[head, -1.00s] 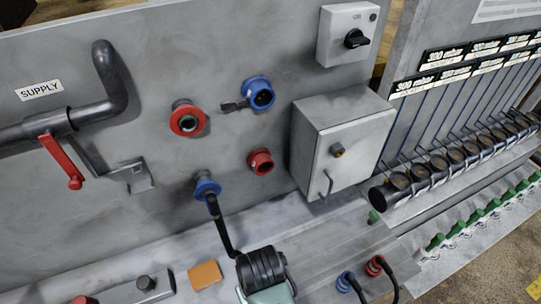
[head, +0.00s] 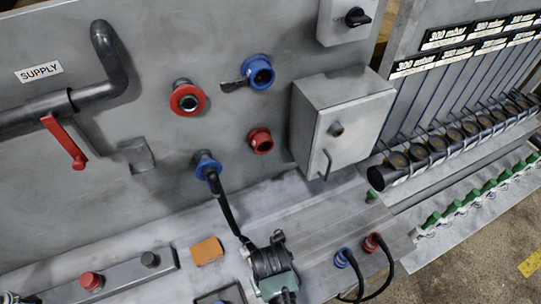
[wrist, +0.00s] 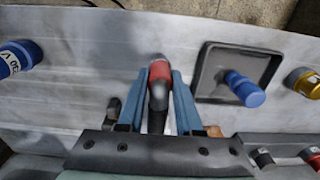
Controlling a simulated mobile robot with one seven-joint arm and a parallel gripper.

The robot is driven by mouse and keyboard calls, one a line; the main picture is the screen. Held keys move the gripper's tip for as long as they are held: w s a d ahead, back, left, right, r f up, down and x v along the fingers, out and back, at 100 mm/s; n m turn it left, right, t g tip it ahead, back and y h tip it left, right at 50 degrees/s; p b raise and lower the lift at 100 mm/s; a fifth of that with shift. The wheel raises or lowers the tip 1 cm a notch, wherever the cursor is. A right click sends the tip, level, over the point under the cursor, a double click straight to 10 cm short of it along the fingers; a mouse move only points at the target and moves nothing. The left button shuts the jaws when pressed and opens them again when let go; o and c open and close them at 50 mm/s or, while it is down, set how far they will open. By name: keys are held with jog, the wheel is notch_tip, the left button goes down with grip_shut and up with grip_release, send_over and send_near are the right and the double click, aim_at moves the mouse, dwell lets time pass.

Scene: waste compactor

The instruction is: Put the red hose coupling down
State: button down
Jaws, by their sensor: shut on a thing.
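The red hose coupling (wrist: 160,72) is between my gripper's blue-grey fingers (wrist: 157,88) in the wrist view, its red end showing above the dark body. My gripper is shut on it, over the pale bench (wrist: 75,70). I cannot tell whether the coupling touches the bench. In the head view my dark wrist covers the coupling and the fingers.
A black square tray (wrist: 203,73) with a blue coupling (wrist: 245,90) lies close by. A button box (head: 115,278) and an orange block (head: 207,250) are near. Red (head: 373,242) and blue (head: 345,257) hose ends lie right of my arm. The panel stands behind.

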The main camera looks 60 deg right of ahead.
jog(key=c, duration=0.6)
grip_release()
jog(key=shift+f, duration=0.1)
notch_tip(320, 180, up, 12)
jog(key=shift+r+b, duration=0.1)
jog(key=shift+b, duration=0.2)
